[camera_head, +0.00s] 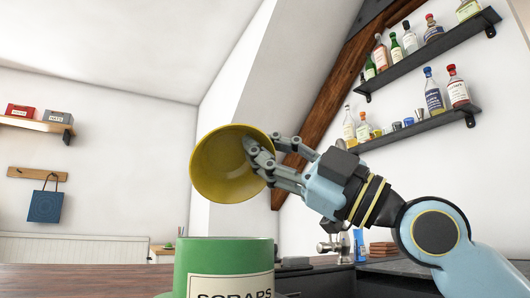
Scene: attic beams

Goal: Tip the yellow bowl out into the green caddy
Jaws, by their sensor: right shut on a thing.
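The yellow bowl (218,172) is held in the air, tilted well over so that its open side faces me. The part of its inside that shows looks empty. My right gripper (259,160) is shut on the bowl's right rim, one finger inside it. The green caddy (222,262), labelled "SCRAPS", stands upright on the counter below the bowl, with a gap between them in the picture. The caddy's inside is hidden from this low angle. My left gripper does not show.
The wooden counter (80,281) is clear left of the caddy. A tap (333,243), a blue bottle (359,245) and a brown stack (383,248) stand behind my right arm. Shelves of bottles (420,121) hang on the right wall.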

